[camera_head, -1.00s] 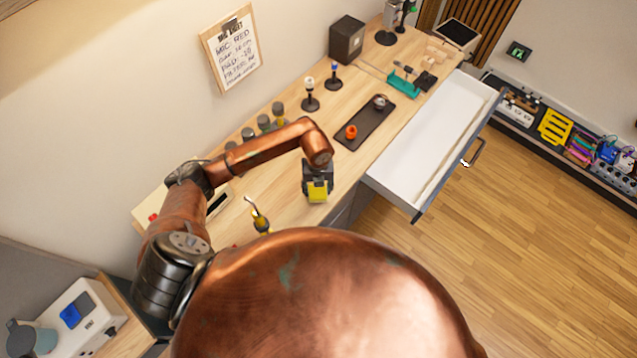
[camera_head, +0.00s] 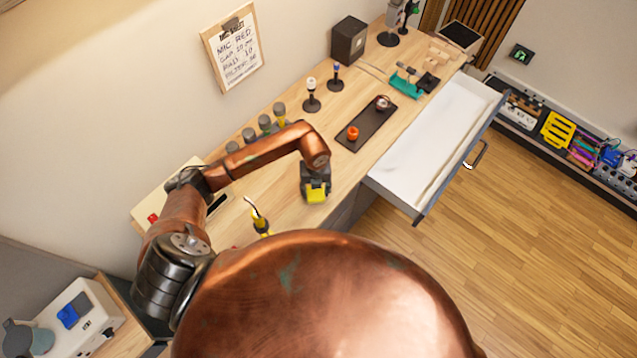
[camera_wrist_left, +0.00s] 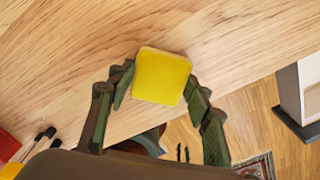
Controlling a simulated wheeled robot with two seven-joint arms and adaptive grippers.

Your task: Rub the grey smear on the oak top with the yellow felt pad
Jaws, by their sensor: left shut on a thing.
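My left gripper (camera_head: 315,186) is shut on the yellow felt pad (camera_head: 317,194), over the front part of the oak top (camera_head: 265,191). In the left wrist view the pad (camera_wrist_left: 161,76) sits between the two fingers of the gripper (camera_wrist_left: 160,90), with bare oak top (camera_wrist_left: 60,60) beyond it. I cannot tell whether the pad touches the wood. I do not see the grey smear in either view; the pad or gripper may cover it. My right gripper is not in view.
An open, empty white drawer (camera_head: 432,142) juts out right of the gripper. A dark tray (camera_head: 367,128) with an orange ring (camera_head: 353,133) lies beyond it. Several small jars (camera_head: 264,123) line the wall side. A yellow-handled tool (camera_head: 260,223) lies nearer me.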

